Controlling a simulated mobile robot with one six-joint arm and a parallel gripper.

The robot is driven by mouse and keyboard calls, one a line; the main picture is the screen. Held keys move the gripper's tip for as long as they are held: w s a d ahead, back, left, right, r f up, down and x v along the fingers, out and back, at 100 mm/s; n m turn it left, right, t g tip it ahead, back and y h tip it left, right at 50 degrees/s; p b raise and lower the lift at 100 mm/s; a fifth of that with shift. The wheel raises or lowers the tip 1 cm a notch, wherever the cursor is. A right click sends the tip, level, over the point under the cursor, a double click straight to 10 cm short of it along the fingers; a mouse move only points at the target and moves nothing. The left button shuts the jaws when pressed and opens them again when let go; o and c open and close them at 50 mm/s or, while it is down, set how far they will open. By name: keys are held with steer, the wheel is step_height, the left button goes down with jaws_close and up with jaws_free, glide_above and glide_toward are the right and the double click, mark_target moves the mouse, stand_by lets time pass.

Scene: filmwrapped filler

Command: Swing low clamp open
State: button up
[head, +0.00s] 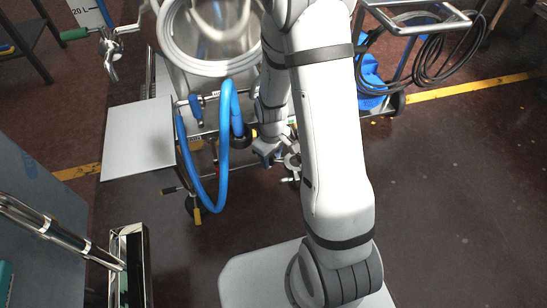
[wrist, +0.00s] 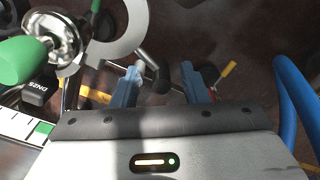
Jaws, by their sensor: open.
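A pale grey ring-shaped part (wrist: 122,38), which looks like the low clamp, shows at the top of the wrist view. A short bar with a dark rounded end (wrist: 155,74) runs from beside it down to between my fingertips. My gripper (wrist: 161,70) is open, with one blue-grey finger on each side of that dark end. I cannot tell whether either finger touches it. In the head view my gripper (head: 270,150) is low beside the filler, next to a small pale clamp-like part (head: 292,160). My arm hides part of this area.
A blue hose (head: 222,150) loops just left of my gripper and also shows at the right of the wrist view (wrist: 292,100). A green knob (wrist: 20,58) and a round metal fitting (wrist: 55,40) are close by. A grey plate (head: 138,138) stands left. Open floor (head: 450,190) lies right.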

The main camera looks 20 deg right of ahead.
jaws_close()
stand_by(0.5)
